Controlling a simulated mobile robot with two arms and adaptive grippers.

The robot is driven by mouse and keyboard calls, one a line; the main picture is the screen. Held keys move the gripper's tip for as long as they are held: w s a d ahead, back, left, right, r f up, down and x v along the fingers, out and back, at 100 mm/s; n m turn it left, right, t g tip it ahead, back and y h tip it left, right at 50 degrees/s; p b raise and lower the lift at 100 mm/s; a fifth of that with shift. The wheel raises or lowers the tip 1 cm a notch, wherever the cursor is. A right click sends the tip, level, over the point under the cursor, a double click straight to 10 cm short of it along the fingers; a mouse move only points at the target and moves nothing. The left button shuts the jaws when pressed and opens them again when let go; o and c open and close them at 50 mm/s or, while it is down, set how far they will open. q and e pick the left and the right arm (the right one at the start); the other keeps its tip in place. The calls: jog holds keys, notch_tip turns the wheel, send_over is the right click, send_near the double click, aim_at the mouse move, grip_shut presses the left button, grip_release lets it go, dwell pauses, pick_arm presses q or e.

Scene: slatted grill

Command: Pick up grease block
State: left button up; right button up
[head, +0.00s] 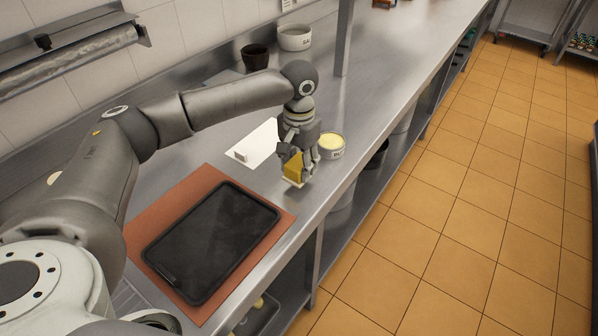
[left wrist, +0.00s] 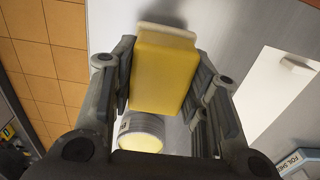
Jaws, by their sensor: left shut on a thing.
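The grease block is a yellow block with a pale end (left wrist: 163,75). In the left wrist view it sits between the fingers of my left gripper (left wrist: 165,85), which is shut on it. In the head view the yellow block (head: 293,166) shows at the fingertips of my left gripper (head: 294,160), over the steel counter near its front edge. I cannot tell whether it touches the counter. My right gripper is not in view.
A round tin with a yellow top (head: 331,146) stands just right of my gripper. A white board (head: 255,148) lies to its left. A black griddle plate (head: 212,238) on a reddish mat (head: 150,222) lies in front. A dark cup (head: 255,58) and white pot (head: 295,38) stand behind.

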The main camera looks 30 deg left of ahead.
pick_arm(q)
jog(key=s+d+r+b, duration=0.1)
jog(key=s+d+r, duration=0.1)
jog(key=d+r, duration=0.3)
jog(key=s+d+r+b, duration=0.1)
jog(key=s+d+r, duration=0.2)
jog(key=d+r, duration=0.2)
jog(key=d, duration=0.3)
jog(key=shift+s+r, duration=0.15)
jog(key=shift+s, duration=0.1)
jog(key=o, duration=0.4)
jog(key=shift+c, duration=1.4)
